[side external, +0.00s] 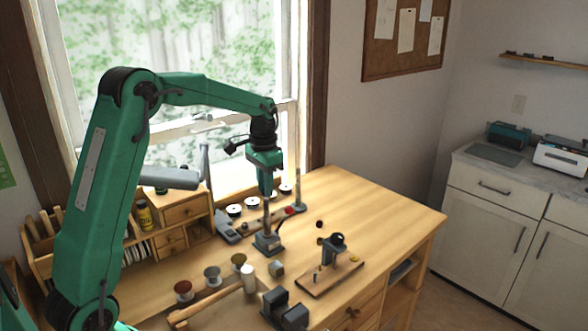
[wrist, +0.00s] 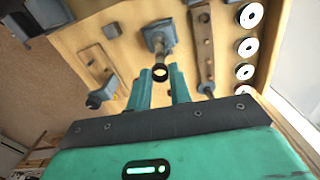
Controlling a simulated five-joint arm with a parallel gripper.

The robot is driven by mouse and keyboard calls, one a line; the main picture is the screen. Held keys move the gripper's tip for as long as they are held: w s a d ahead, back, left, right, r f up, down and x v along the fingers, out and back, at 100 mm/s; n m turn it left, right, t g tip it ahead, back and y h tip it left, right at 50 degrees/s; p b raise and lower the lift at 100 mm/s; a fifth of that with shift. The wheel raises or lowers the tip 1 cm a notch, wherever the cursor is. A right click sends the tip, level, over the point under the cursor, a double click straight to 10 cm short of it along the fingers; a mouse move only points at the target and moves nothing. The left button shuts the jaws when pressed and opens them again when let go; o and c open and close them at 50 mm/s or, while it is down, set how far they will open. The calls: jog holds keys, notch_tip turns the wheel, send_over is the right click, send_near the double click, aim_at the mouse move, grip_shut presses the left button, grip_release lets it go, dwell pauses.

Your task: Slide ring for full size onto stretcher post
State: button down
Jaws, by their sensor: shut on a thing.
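My gripper (side external: 267,193) points down directly above the stretcher post (side external: 267,222), which stands upright on a grey base (side external: 266,243) on the bench. In the wrist view my gripper (wrist: 160,88) has its two teal fingers shut on a small dark ring (wrist: 160,72). The ring's opening shows pale in the middle. The post (wrist: 167,48) and its grey base (wrist: 154,34) appear just beyond the ring. The ring is at or very near the post's top; I cannot tell whether it is around the post. The fingers hide the ring in the side view.
A wooden board with a dark clamp (side external: 333,268) stands to the right of the post. Several spools (side external: 213,275) and dark grey blocks (side external: 285,308) are at the front. White-topped round pieces (side external: 234,210) line the window side. The bench's right side is clear.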

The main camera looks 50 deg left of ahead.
jog(key=shift+f, duration=1.55)
dwell(0.4)
jog(key=c, duration=1.2)
grip_release()
jog(key=shift+r, duration=0.1)
jog(key=shift+r, duration=3.85)
